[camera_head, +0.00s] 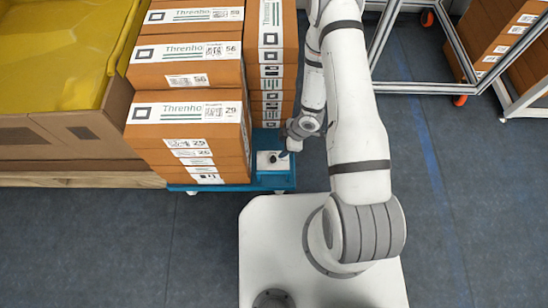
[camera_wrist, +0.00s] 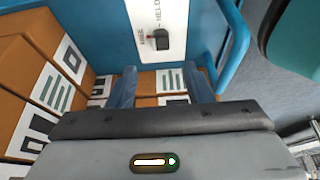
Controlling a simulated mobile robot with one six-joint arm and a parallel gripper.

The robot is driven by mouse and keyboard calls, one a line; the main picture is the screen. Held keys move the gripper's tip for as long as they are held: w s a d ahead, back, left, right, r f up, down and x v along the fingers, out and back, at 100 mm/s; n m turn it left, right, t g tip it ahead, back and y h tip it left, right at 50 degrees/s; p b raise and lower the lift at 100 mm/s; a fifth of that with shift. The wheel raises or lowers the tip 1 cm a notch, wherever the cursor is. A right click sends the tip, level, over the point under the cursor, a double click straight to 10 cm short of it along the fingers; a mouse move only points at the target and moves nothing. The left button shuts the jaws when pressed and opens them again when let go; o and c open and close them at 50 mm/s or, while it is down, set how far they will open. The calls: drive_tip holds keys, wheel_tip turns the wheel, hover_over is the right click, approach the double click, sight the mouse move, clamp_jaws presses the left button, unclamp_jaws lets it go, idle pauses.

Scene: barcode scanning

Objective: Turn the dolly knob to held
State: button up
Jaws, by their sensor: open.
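The dolly knob (camera_wrist: 161,41) is small and black with a red mark on its left side, toward a short word that seems to read FREE. It sits on a white label plate (camera_wrist: 174,22), with HELD printed above the knob. My gripper (camera_wrist: 161,73) is open; its two blue fingers are spread, with the knob beyond the tips, roughly between them and apart from both. In the head view, the plate (camera_head: 265,160) lies at the front right corner of the blue dolly (camera_head: 273,183), and my gripper (camera_head: 285,152) is beside it, partly hidden by my arm.
Stacked orange Threnho boxes (camera_head: 165,113) stand on the dolly, close left of the plate. A blue rail (camera_wrist: 236,40) curves by the plate's right side. A carton with yellow lining (camera_head: 50,60) is at left. A metal frame cart (camera_head: 440,86) stands right. Floor between is clear.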

sight(273, 157)
drive_tip(key=b+x, duration=0.3)
drive_tip(key=x, duration=0.5)
drive_tip(key=c, duration=1)
